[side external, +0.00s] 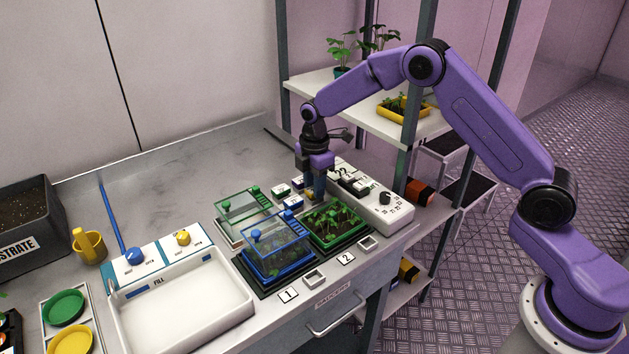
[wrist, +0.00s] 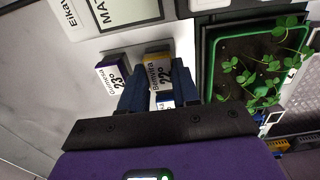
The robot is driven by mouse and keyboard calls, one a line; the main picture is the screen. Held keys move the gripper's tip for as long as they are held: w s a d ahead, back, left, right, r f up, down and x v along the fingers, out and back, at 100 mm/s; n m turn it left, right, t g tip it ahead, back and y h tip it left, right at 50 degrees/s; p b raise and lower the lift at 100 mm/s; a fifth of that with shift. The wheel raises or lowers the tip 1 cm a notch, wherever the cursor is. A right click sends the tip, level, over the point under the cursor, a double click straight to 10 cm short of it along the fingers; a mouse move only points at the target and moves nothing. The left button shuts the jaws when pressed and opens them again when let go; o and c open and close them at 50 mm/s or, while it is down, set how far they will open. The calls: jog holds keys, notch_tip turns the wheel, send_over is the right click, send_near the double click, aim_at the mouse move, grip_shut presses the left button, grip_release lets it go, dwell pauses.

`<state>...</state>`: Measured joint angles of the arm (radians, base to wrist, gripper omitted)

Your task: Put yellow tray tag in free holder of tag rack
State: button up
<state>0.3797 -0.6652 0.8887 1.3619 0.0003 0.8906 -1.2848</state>
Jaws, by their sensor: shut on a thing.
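My gripper (wrist: 155,85) is shut on the yellow tray tag (wrist: 158,62), which shows between its fingers with a white label in the wrist view. In the side view my gripper (side external: 316,192) points down behind the green seedling tray, and a bit of the yellow tag (side external: 310,197) shows by the fingertips. A purple-edged tag (wrist: 113,72) stands just left of the fingers, and a blue and white tag (wrist: 165,101) lies partly hidden between them. Small tags (side external: 283,190) stand in a group left of my gripper. I cannot tell which holder of the rack is free.
A green seedling tray (side external: 362,240) stands right in front of my gripper. A blue-lidded tray (side external: 275,274) and a green-lidded box (side external: 240,214) are to its left. A white control panel (side external: 392,214) lies close behind on the right.

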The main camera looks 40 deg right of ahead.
jog(key=o, duration=1.1)
notch_tip(320, 180, up, 12)
dwell(0.6)
